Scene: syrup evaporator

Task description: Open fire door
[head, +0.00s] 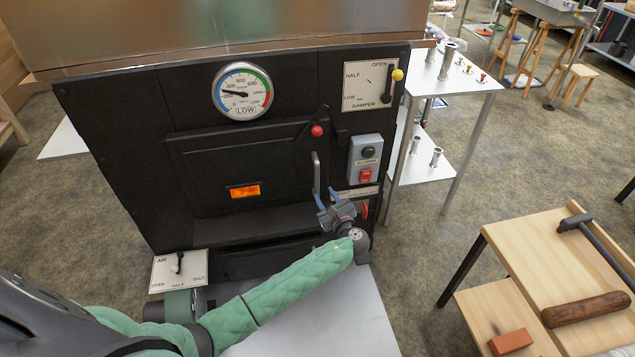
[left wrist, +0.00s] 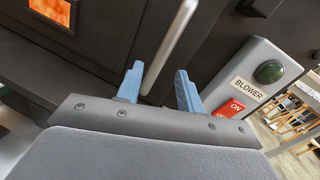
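The black fire door (head: 225,165) is shut in the evaporator's front. It has a small glowing orange window (head: 245,191), which also shows in the left wrist view (left wrist: 52,10). Its upright grey bar handle (head: 316,173) is at the door's right side. My left gripper (head: 334,201) is open, just below and in front of the handle. In the left wrist view, the handle (left wrist: 170,45) comes down between the two blue fingertips (left wrist: 160,82); I cannot tell whether either touches it. My right gripper is not in view.
A red knob (head: 317,131) sits above the handle. A blower switch box (head: 364,160) is close right of the gripper, with a damper plate (head: 369,84) above. A dial gauge (head: 242,91) is above the door. A wooden bench (head: 540,255) stands at right.

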